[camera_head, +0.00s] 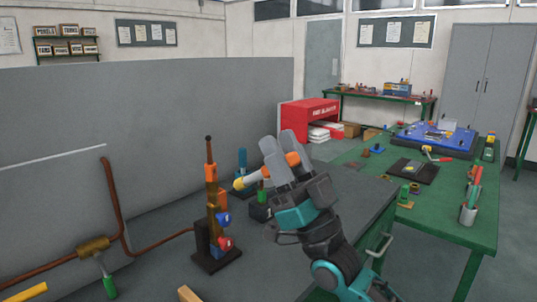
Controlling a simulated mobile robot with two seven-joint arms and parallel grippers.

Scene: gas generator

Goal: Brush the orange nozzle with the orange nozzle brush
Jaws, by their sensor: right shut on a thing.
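My right gripper (279,147) reaches in from the lower right and is shut on the orange brush (292,158). An orange part of the brush shows at the fingers, and its pale handle-like length ends in a yellow tip (239,184) pointing left. The orange nozzle (211,173) appears to be the orange section of an upright stack on a dark stand, with a narrow dark tip on top. The brush is to the right of the stack, with a visible gap between them. The fingers hide part of the brush. My left gripper is out of view.
A copper pipe (115,200) with a brass fitting and green-handled part (108,285) stands at left. A grey panel (150,105) backs the dark bench. A green table (450,225) with tools is at right.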

